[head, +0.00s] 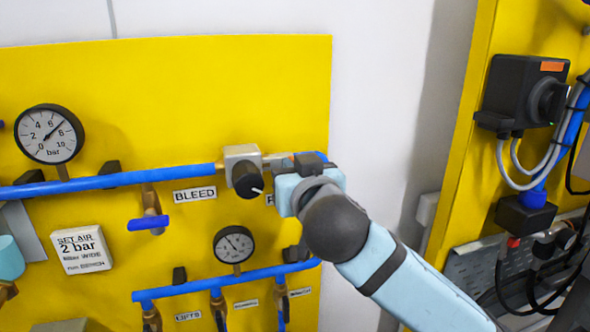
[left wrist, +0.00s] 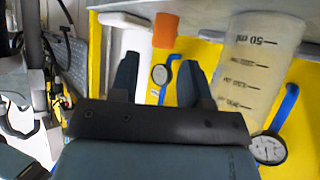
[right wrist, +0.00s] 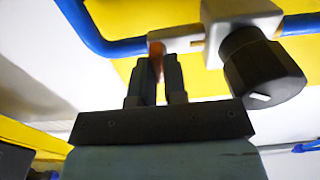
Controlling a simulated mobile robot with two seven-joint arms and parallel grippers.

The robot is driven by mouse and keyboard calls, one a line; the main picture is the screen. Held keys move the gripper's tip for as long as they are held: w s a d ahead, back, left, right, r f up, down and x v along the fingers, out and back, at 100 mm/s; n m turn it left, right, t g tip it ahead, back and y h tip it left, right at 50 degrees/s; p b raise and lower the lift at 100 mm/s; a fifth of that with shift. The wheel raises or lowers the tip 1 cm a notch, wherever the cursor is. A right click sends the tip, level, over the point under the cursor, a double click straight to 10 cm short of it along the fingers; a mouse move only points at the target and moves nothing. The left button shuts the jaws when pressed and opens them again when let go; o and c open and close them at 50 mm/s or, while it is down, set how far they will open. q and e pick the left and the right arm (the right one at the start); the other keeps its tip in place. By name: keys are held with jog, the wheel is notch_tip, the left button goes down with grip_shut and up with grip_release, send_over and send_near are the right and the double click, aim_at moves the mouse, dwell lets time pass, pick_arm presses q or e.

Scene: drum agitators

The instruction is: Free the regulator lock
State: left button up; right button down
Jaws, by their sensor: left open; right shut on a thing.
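The regulator (head: 243,167) is a grey block with a black knob (head: 248,181), on the upper blue pipe of the yellow panel. A grey bracket (right wrist: 182,40) sticks out from its side, with an orange-brown piece (right wrist: 155,50) at its end. My right gripper (right wrist: 160,68) is shut on this orange-brown piece, the likely lock; the fingers hide most of it. In the head view my right arm covers the spot just right of the regulator. My left gripper (left wrist: 158,78) is open and empty in the left wrist view.
A large gauge (head: 49,134), a blue-handled bleed valve (head: 149,221), a small gauge (head: 234,245) and a white sign (head: 81,249) sit on the panel. A graduated translucent container (left wrist: 257,70) and an orange cap (left wrist: 166,30) are close to my left gripper.

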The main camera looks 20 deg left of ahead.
jog(key=n, duration=1.7)
jog(key=shift+s+a+f+n, duration=0.15)
jog(key=shift+a+f+n, duration=0.05)
jog(key=shift+n, duration=0.2)
dwell(0.3)
jog(key=c, duration=1.2)
grip_release()
jog(key=shift+o, duration=0.2)
